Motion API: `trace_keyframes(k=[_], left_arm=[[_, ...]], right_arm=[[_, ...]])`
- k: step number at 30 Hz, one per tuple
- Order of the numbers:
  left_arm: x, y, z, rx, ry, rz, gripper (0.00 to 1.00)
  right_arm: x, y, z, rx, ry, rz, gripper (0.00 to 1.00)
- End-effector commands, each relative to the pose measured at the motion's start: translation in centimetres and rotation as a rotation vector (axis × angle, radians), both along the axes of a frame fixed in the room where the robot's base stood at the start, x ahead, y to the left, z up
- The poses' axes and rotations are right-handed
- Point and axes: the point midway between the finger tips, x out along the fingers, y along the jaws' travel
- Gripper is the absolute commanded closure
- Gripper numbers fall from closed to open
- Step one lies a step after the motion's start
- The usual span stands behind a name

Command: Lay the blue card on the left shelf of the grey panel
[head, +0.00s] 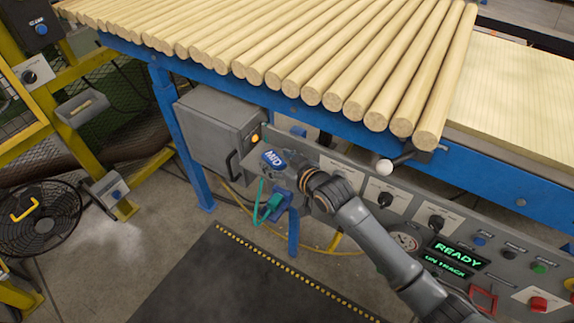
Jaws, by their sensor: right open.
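The grey panel (405,235) runs along the front of the blue-framed roller table and slopes to the lower right. My right gripper (266,208) is open at the panel's left end, its teal fingers pointing down. A blue patch with white lettering shows on top of the gripper body. I cannot make out the blue card for certain; a small blue patch shows just beside the fingers, and I cannot tell whether it is a card or part of the frame. My gripper and forearm hide part of the panel's left end, and its left shelf is not clear. My left gripper is not in view.
Pale wooden rods (330,75) lie in a row on the blue table frame (500,185). A grey box (205,130) with an orange light stands left of the panel. A green-lit display (457,252) reads READY. A dark mat (235,280) lies on open floor. A black fan (38,220) stands at left.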

Motion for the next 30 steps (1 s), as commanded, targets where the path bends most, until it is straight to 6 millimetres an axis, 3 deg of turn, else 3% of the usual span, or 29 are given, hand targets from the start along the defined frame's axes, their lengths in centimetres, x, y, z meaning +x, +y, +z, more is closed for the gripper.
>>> trace_keyframes(k=[18,30], left_arm=[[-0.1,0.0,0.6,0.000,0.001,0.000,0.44],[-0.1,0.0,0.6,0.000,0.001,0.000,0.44]], right_arm=[[-8.3,-5.1,3.9,-0.001,0.002,-0.001,0.41],[-9.4,-5.8,4.5,-0.001,0.001,-0.001,0.41]])
